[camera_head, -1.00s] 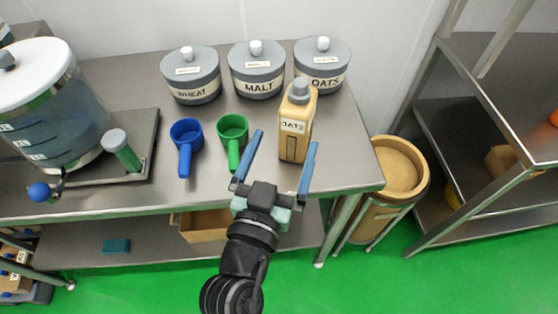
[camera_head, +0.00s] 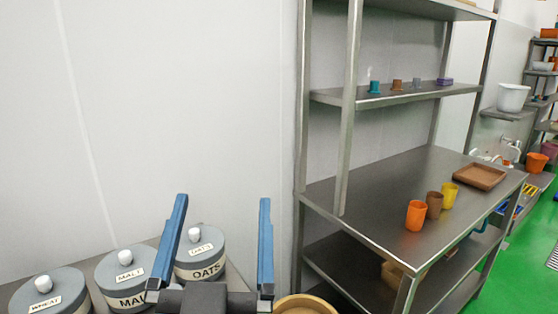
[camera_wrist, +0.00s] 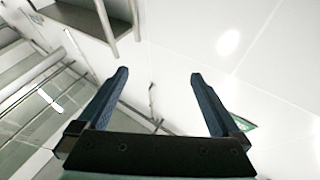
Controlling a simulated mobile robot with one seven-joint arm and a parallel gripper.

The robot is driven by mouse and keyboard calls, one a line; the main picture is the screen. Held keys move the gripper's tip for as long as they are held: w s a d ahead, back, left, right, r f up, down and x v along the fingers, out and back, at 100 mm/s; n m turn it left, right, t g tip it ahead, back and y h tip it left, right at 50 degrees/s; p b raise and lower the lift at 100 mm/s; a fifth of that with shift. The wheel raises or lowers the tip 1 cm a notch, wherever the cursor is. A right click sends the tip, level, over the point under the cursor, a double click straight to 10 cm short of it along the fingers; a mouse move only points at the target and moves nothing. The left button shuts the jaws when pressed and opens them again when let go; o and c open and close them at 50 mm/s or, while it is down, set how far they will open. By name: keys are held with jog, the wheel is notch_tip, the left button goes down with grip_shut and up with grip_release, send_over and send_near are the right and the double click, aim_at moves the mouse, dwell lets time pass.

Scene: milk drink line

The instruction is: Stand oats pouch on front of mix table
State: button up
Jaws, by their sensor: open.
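My gripper (camera_head: 215,255) is open and empty, with its two blue fingers pointing up in the head view. It shows in front of the oats canister and the wall. In the wrist view my gripper (camera_wrist: 158,100) has nothing between its fingers and faces the pale wall and ceiling. The oats pouch is not in view now. The back of the table (camera_head: 140,243) shows only as a strip at the lower left; its front is out of view.
Lidded canisters labelled wheat (camera_head: 48,293), malt (camera_head: 126,275) and oats (camera_head: 203,252) stand at the lower left. A steel shelf unit (camera_head: 400,215) at the right carries orange (camera_head: 416,214), brown (camera_head: 434,204) and yellow (camera_head: 449,194) cups and a brown tray (camera_head: 480,176).

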jog(key=s+d+r+t, duration=0.2)
jog(key=s+d+r, duration=0.1)
jog(key=r, duration=0.7)
jog(key=s+d+r+t, duration=0.2)
jog(key=s+d+r, duration=0.1)
jog(key=r, duration=0.7)
jog(key=shift+s+d+n+t+h, duration=0.15)
jog(key=shift+s+n+t+h, duration=0.25)
jog(key=shift+r, duration=0.15)
notch_tip(320, 180, up, 11)
jog(key=p, duration=1.1)
jog(key=shift+r+p, duration=0.2)
jog(key=shift+p, duration=0.15)
